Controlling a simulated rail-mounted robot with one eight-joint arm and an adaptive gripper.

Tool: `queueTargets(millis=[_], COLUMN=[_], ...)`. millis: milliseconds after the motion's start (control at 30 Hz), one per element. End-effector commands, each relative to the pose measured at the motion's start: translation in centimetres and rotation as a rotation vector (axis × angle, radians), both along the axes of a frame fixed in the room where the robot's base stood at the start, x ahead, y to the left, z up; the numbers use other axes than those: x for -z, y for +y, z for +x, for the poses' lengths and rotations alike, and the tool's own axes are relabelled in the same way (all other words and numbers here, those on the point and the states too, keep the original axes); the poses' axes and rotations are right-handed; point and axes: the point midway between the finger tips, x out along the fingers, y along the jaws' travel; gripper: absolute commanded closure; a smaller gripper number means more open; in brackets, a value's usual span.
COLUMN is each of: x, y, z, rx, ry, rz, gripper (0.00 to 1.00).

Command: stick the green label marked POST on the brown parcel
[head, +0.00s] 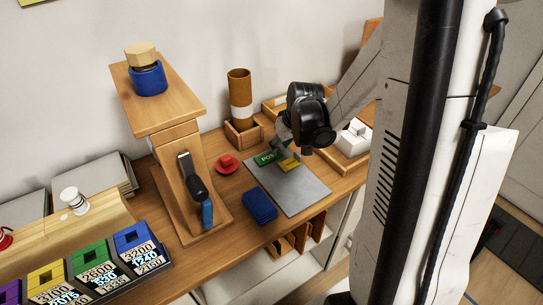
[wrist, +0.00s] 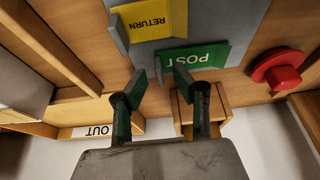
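The green label marked POST (head: 266,158) lies at the far edge of the grey mat. The wrist view shows it close up (wrist: 195,62), its lettering upside down. My gripper (wrist: 162,75) is open and empty, with its two dark fingers apart and pointing at the label's near edge. In the head view my gripper (head: 283,150) hangs above the label and partly covers the area. The yellow label marked RETURN (wrist: 160,18) lies beside the green one, also seen in the head view (head: 289,164).
A red round object (head: 228,164) and a blue block (head: 260,206) flank the grey mat (head: 292,194). A brown tube (head: 239,92) stands in a wooden holder behind. A tray marked OUT (wrist: 97,131) lies at left in the wrist view. A tall wooden stand (head: 178,150) is to the left.

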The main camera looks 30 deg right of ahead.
Motion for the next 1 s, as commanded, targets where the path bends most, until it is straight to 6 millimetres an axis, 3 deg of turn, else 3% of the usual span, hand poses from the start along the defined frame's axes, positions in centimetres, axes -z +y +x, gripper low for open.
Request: queueTargets(millis=[400,600,1000], x=[0.86,0.85,0.81], y=[0.04,0.03,0.03], z=[0.34,0.34,0.34], rx=[0.0,0.0,0.0], ry=[0.0,0.0,0.0], rz=[0.0,0.0,0.0], gripper=[0.74,1.0,1.0])
